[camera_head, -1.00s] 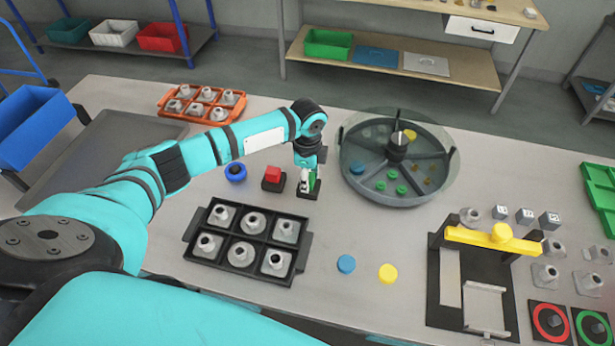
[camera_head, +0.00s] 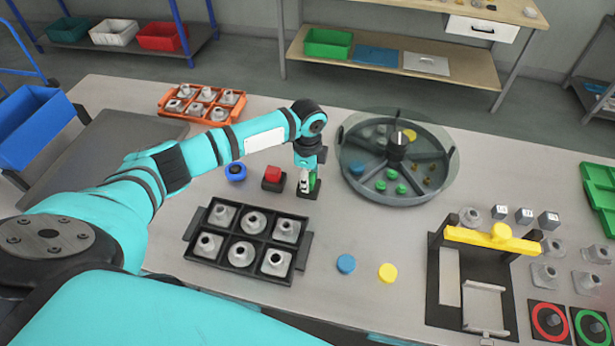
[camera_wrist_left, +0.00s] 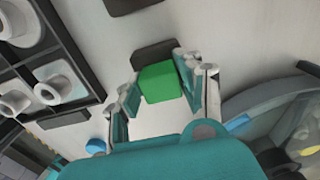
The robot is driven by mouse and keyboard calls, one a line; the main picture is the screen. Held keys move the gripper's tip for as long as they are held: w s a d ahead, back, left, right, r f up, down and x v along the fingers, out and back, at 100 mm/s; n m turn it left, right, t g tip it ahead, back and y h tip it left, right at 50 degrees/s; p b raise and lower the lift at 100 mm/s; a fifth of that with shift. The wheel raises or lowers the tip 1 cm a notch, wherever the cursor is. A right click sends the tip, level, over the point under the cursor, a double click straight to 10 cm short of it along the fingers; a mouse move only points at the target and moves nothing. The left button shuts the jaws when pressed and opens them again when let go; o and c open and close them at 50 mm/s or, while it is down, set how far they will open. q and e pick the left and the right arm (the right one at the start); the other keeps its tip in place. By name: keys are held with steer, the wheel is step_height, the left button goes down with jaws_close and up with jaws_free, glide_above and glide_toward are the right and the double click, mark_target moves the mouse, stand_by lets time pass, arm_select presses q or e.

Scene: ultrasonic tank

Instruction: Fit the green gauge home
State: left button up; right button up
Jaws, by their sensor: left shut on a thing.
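The green gauge (camera_head: 312,182) is a small green block, seen at the black base (camera_head: 309,192) on the table. My left gripper (camera_head: 307,180) points down there and is shut on the gauge. In the left wrist view the green gauge (camera_wrist_left: 160,82) sits between the two fingers (camera_wrist_left: 158,88), with a dark base (camera_wrist_left: 154,54) just beyond it. I cannot tell whether the gauge is fully seated, as the fingers hide its lower part. My right gripper is not in view.
A red block (camera_head: 272,173) on a black base and a blue button (camera_head: 236,172) stand left of the gripper. A black tray (camera_head: 190,228) of grey parts lies in front. The round tank (camera_head: 372,193) stands close on the right. Blue (camera_head: 346,264) and yellow (camera_head: 387,273) discs lie nearer.

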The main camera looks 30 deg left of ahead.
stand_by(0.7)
arm_select(q)
steer(key=o, duration=1.3)
steer(key=shift+c, duration=0.2)
step_height(320, 180, up, 12)
steer(key=shift+f, duration=0.1)
